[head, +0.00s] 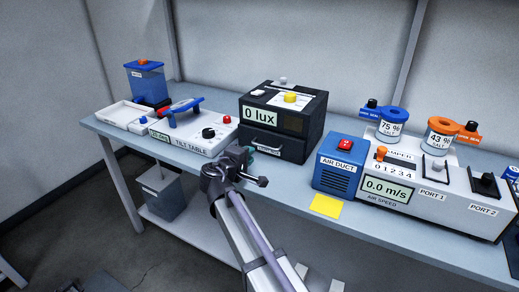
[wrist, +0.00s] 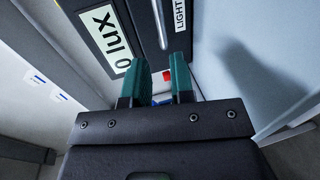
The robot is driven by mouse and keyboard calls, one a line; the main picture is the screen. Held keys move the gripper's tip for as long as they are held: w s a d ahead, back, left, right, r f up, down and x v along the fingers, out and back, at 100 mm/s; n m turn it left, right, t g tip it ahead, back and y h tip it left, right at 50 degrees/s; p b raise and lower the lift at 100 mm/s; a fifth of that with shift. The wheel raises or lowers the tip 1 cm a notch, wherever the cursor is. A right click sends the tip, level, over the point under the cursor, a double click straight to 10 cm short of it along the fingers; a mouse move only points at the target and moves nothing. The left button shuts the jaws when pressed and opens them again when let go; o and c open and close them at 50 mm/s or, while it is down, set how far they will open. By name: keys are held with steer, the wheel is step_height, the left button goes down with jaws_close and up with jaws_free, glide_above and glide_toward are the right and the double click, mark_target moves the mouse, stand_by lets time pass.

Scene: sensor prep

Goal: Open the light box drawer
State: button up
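The light box (head: 308,124) is a black box on the bench with a "0 lux" display on its front. My gripper (head: 249,151) is at the drawer's left front. In the wrist view its two teal fingers (wrist: 161,66) stand apart with a gap between them. The handle lines up with this gap, just beyond the fingertips; I cannot tell whether they touch.
The tilt table (head: 190,140) stands left of the light box, with a white tray (head: 124,117) and a blue-lidded container (head: 147,82) beyond. The blue air duct (head: 337,166) unit stands to the right. A yellow note (head: 326,206) lies near the bench's front edge.

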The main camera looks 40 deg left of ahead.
mark_target(261, 146)
steer(key=b+x, duration=0.2)
steer(key=x, duration=0.8)
steer(key=shift+d+f, duration=0.1)
jaws_close()
